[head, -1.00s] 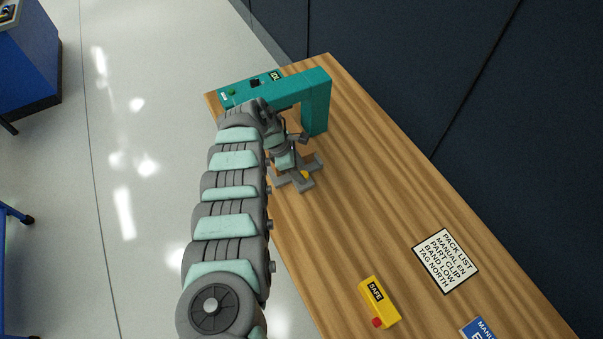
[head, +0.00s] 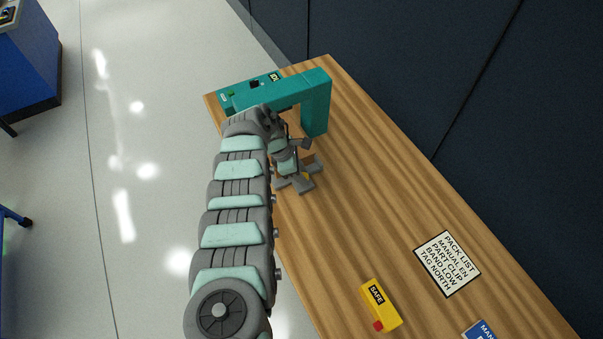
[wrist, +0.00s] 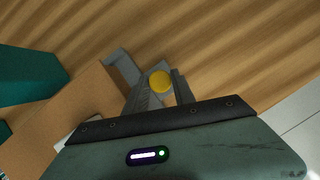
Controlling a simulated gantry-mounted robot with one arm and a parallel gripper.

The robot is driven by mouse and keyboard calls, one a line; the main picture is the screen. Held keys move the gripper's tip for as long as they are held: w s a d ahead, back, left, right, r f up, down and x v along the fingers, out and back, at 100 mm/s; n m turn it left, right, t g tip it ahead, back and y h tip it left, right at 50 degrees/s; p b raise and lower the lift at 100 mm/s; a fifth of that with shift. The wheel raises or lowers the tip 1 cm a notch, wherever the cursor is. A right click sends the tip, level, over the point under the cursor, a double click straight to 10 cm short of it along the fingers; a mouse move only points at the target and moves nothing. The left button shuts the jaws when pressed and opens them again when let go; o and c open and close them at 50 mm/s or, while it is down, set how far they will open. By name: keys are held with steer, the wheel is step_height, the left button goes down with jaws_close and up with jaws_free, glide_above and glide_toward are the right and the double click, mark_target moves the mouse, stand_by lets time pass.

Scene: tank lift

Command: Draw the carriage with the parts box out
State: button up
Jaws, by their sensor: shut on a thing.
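The carriage (wrist: 119,64) is a grey low frame on the wooden table, beside the teal arch machine; part of it shows in the head view (head: 308,187). It has a round yellow knob (wrist: 160,81). My gripper (wrist: 160,88) has its two grey fingers on either side of the knob, shut on it. In the head view my gripper (head: 300,172) covers most of the knob. The parts box (wrist: 75,108) is plain brown and sits next to the fingers, on the machine's side. Only a sliver of it shows past my gripper in the head view.
The teal arch machine (head: 317,105) stands at the table's far end, close to my arm. A yellow box marked SAFE (head: 381,305), a pack list card (head: 447,263) and a blue card (head: 479,331) lie nearer. The table's middle is clear.

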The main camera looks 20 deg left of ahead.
jaws_close()
stand_by(0.8)
